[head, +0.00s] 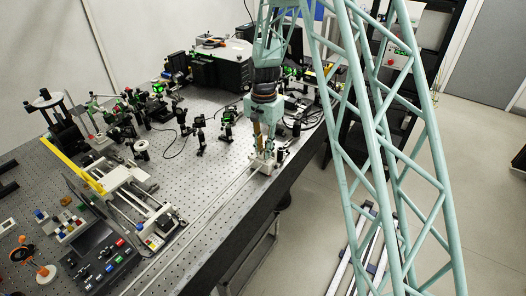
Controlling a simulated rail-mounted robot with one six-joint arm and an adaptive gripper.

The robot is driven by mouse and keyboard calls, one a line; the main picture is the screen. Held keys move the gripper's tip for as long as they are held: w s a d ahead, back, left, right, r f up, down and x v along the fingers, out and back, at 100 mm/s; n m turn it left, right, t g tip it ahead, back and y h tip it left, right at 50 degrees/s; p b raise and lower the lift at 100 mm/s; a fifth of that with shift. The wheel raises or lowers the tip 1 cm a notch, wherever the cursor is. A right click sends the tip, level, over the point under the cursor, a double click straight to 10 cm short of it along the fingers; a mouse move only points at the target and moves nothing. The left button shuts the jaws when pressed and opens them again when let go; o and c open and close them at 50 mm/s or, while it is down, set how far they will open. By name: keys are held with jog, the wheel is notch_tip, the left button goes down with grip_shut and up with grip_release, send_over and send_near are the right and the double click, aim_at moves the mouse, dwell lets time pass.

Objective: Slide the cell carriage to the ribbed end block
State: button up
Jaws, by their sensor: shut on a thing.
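The cell carriage (260,166), a small pale block, sits at the far end of the visible stretch of two thin rails (198,229) along the right side of the bench. My gripper (265,146) points down over it and is shut on its upper part. The fingers and arm hide much of the carriage top. A small dark part (281,154) lies just right of the carriage; I cannot tell if it is the ribbed end block. No ribs can be made out at this size.
The perforated bench (215,165) has a free right edge close to the rails. Optic mounts (228,120) stand left of my gripper. A white slide stage (135,195) and a button panel (100,260) lie at left. The visible rails are clear toward the front.

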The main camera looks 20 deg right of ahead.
jog(key=o, duration=0.9)
jog(key=shift+d, duration=0.1)
jog(key=shift+r, duration=0.1)
notch_tip(320, 180, up, 12)
dwell(0.7)
